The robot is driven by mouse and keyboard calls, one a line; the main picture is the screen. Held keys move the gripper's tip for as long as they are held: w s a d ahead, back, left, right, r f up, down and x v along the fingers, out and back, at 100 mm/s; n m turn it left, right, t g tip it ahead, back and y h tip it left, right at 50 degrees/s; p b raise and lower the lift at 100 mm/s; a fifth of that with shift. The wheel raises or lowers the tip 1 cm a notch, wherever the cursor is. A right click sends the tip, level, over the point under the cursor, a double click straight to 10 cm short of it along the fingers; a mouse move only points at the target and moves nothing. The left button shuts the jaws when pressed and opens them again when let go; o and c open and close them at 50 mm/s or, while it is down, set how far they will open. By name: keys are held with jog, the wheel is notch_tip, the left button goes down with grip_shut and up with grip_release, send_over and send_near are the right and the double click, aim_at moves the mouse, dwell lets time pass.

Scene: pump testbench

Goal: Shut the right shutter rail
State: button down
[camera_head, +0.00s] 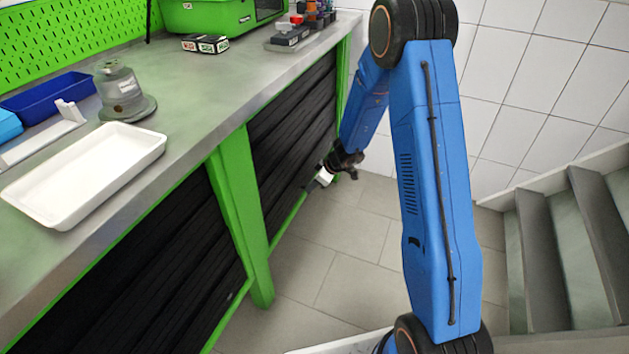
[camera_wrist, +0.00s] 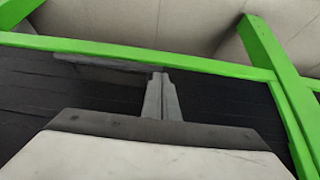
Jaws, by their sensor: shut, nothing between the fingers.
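The right shutter (camera_head: 290,120) is a black slatted panel under the bench, between the green middle leg (camera_head: 240,205) and the far green leg. Its slats hang down to near the low green crossbar (camera_head: 286,216). In the wrist view the dark slats (camera_wrist: 40,100) lie behind my gripper, and a thin grey strip (camera_wrist: 90,62) runs along the green bar. I cannot tell if this strip is the shutter's rail. My gripper (camera_head: 309,187) is low in front of the right shutter. Its fingers (camera_wrist: 160,78) are together and empty, close to the strip; contact cannot be told.
The left shutter (camera_head: 130,270) is also black and slatted. On the bench top stand a white tray (camera_head: 85,175), a grey pump (camera_head: 120,90), a blue bin (camera_head: 50,97) and a green case (camera_head: 215,14). Grey stairs (camera_head: 560,250) are at right; tiled floor (camera_head: 350,235) is clear.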

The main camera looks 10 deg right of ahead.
jog(key=r, duration=0.2)
jog(key=a+r, duration=0.1)
jog(key=shift+w+r, duration=0.2)
jog(key=shift+w, duration=0.05)
jog(key=v, duration=1)
jog(key=shift+r, duration=0.35)
jog(key=s+r+m+h, duration=0.1)
jog(key=s+r+m, duration=0.3)
jog(key=s+r, duration=1.45)
jog(key=s+d+r+m+h, duration=0.1)
jog(key=s+d+m, duration=0.1)
jog(key=s, duration=0.6)
jog(key=s+d+r+m+h, duration=0.1)
jog(key=s+d+m, duration=0.1)
jog(key=s, duration=0.6)
jog(key=s+d+r+m+t+h, duration=0.1)
jog(key=s+d+r+m+h, duration=0.1)
jog(key=s, duration=0.6)
jog(key=shift+d+m, duration=0.4)
jog(key=shift+d, duration=0.5)
